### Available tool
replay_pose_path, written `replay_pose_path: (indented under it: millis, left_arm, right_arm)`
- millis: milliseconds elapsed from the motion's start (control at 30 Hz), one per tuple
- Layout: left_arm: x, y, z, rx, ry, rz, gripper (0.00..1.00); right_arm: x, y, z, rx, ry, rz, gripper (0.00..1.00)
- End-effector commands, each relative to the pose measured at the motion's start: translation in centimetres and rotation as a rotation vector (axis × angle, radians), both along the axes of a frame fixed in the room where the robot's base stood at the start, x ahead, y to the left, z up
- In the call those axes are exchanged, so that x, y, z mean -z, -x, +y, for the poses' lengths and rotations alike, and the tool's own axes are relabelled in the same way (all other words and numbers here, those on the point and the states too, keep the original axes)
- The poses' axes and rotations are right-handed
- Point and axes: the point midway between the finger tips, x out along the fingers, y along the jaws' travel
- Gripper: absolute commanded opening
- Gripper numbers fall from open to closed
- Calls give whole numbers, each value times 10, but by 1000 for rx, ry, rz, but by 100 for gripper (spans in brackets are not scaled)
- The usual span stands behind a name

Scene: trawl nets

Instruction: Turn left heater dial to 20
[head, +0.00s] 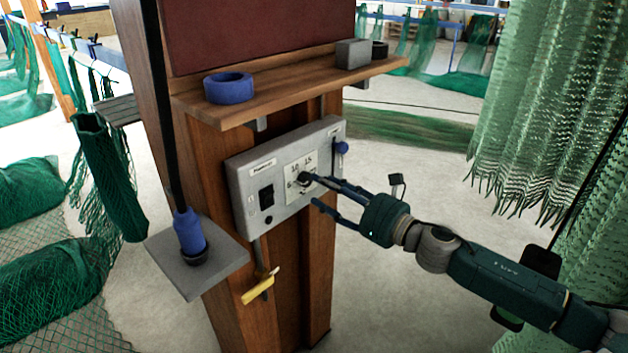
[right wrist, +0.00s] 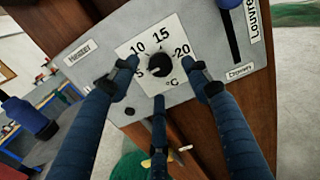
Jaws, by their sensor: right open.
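The heater dial (head: 305,179) is a small dark knob on a white scale plate on the grey control box (head: 236,190), fixed to a wooden post. In the right wrist view the black dial (right wrist: 158,66) sits amid the marks 5, 10, 15 and 20, beside a "Heater" label (right wrist: 79,54). Where its pointer aims is too small to tell. My right gripper (head: 318,191) is open in front of the dial. In the right wrist view its blue fingers (right wrist: 159,78) spread left, right and below the knob, apart from it. My left gripper is out of view.
A black switch (head: 266,197) sits left of the dial; a blue-knobbed lever (head: 341,148) sits right. Above, a wooden shelf (head: 290,88) holds a blue tape roll (head: 229,87). A yellow-handled item (head: 261,286) hangs below. Green netting (head: 540,100) hangs at right.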

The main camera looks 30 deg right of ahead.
Motion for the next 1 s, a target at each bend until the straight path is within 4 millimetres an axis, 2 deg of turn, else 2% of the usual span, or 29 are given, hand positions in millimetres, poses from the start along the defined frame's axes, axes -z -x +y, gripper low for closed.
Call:
replay_pose_path:
  millis: [300, 767, 1000]
  left_arm:
    - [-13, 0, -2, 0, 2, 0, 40]
    - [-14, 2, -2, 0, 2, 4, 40]
    - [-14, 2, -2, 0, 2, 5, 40]
  right_arm:
    - [-3, -32, 11, 0, -2, -3, 48]
    - [0, -39, 14, -1, 0, 0, 48]
    - [-1, -39, 14, -1, 0, 0, 3]
